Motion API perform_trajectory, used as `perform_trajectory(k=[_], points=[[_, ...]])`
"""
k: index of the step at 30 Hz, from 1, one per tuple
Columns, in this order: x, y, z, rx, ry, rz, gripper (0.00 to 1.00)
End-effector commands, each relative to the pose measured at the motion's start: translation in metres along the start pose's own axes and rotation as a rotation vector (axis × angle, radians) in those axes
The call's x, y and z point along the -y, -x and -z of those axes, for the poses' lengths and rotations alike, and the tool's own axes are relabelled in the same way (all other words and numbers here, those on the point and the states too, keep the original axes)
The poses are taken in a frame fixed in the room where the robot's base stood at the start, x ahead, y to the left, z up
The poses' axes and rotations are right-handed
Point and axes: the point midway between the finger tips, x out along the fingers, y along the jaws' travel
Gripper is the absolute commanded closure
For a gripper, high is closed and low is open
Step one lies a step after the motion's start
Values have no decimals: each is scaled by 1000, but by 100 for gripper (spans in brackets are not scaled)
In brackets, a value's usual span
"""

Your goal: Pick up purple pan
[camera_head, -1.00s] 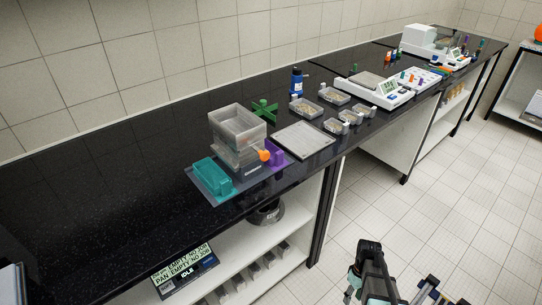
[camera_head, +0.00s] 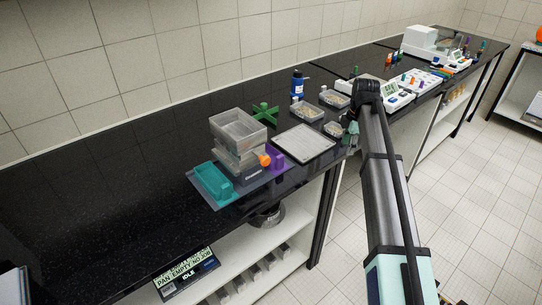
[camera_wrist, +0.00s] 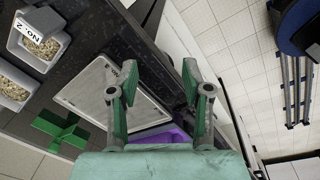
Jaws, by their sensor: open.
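A purple piece (camera_head: 277,160), the only purple thing by the sieve stack, stands at the right side of the grey base plate. I cannot make out a pan shape. In the wrist view a purple shape (camera_wrist: 162,136) shows low between my fingers, partly hidden by the gripper. My gripper (camera_wrist: 160,80) is open, with green finger pads apart and nothing between them. In the head view my gripper (camera_head: 351,134) is at the bench's front edge, to the right of the purple piece and apart from it.
A stack of clear sieve boxes (camera_head: 238,135) with an orange knob (camera_head: 264,160) and a teal block (camera_head: 222,181) sits beside the purple piece. A flat grey tray (camera_head: 304,143), a green cross (camera_head: 265,111), a blue bottle (camera_head: 297,84) and sample boxes (camera_head: 307,110) are nearby. The left bench is clear.

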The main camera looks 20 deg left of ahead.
Motion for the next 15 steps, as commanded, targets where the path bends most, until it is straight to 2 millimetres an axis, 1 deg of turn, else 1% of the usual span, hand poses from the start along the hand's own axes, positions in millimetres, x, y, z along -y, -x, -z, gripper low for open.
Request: perform_trajectory(k=[1,2,3,5,6,9,12,15], points=[[-15,33,25,-7,79,-5,51],[-19,50,44,-15,133,1,51],[-20,67,70,-27,203,15,51],[-18,86,106,-45,289,41,51],[-16,97,128,-56,342,58,51],[-9,122,173,-79,453,94,51],[-2,138,203,-96,529,118,51],[2,144,216,-104,566,131,51]])
